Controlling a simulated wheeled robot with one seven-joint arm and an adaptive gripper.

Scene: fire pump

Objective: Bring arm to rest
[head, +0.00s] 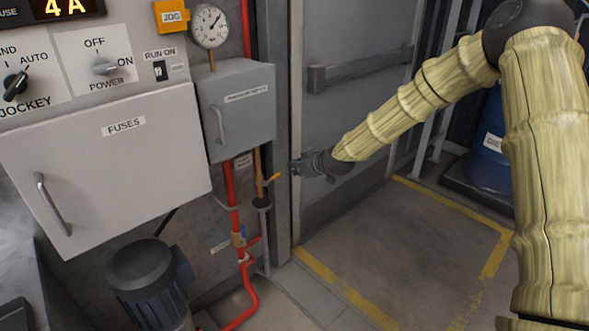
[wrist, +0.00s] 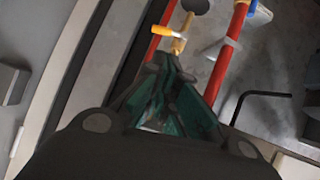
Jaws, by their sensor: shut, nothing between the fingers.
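My gripper (head: 302,168) is at the end of my sleeved arm, left of centre in the head view, in front of the grey door's frame. In the wrist view my gripper (wrist: 172,64) shows its fingers drawn together at the tips, with nothing between them. A yellow valve lever (wrist: 168,32) appears just beyond the fingertips in the wrist view. In the head view this yellow lever (head: 272,180) sits on the pipework left of my gripper. I cannot tell the exact gap between them.
A grey box (head: 237,108) and the fuses cabinet (head: 110,165) stand at the left. Red pipes (head: 233,195) run below the box. A dark motor (head: 143,275) stands lower left. The door (head: 345,60) has a push bar (head: 365,70). The yellow-marked floor (head: 385,250) is clear. A blue drum (head: 490,140) is at right.

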